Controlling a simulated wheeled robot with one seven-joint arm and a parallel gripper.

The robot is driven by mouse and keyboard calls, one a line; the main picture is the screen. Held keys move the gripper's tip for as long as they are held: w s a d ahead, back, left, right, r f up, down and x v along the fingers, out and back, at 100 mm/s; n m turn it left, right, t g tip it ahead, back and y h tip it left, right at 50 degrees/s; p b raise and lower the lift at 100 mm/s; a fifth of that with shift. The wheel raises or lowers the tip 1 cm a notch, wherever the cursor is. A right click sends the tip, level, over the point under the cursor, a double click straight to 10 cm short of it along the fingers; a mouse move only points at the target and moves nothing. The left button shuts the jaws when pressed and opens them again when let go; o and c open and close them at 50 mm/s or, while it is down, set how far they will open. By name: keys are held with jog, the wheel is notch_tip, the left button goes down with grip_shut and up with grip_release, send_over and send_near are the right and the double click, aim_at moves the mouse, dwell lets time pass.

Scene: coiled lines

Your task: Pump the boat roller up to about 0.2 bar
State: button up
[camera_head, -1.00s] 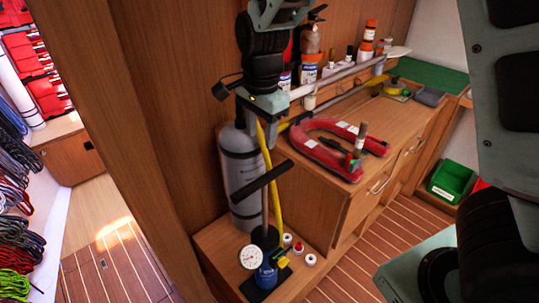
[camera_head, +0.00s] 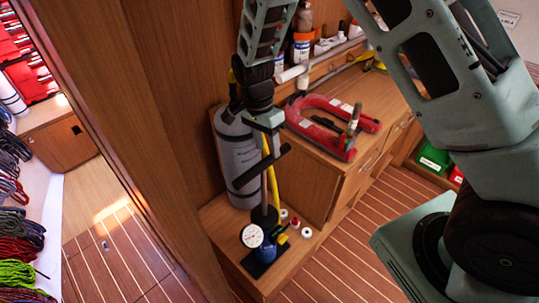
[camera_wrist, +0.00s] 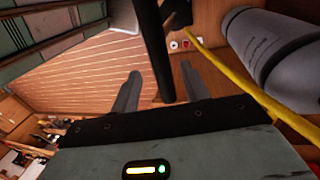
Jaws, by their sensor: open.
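The grey boat roller (camera_head: 238,150) stands upright with dark straps, against the wood panel; its grey side shows in the wrist view (camera_wrist: 285,55). The blue hand pump (camera_head: 267,250) stands in front of it, with a white round gauge (camera_head: 252,236) too small to read. A yellow hose (camera_head: 276,170) rises from the pump area, and it crosses the wrist view (camera_wrist: 240,85). The pump's black T-handle (camera_head: 250,176) is raised on its rod. My gripper (camera_head: 270,130) is open just above the handle. In the wrist view the black handle bar (camera_wrist: 154,45) lies between my open fingers (camera_wrist: 158,75).
A red horseshoe-shaped item (camera_head: 325,140) lies on the wooden cabinet right of the roller. Small white-capped pots (camera_head: 307,232) stand beside the pump. A green bin (camera_head: 433,158) is farther right. Striped floor (camera_head: 345,255) in front is clear.

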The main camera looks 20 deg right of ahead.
aim_at(269, 156)
jog(key=shift+s+d+f+p, duration=0.1)
jog(key=shift+s+f+p, duration=0.1)
jog(key=shift+f, duration=0.7)
jog(key=shift+s+d+f+p, duration=0.1)
jog(key=shift+f+p, duration=0.1)
jog(key=shift+f, duration=0.7)
jog(key=shift+s+f+p, duration=0.15)
jog(key=shift+f+p, duration=0.05)
jog(key=shift+f, duration=0.7)
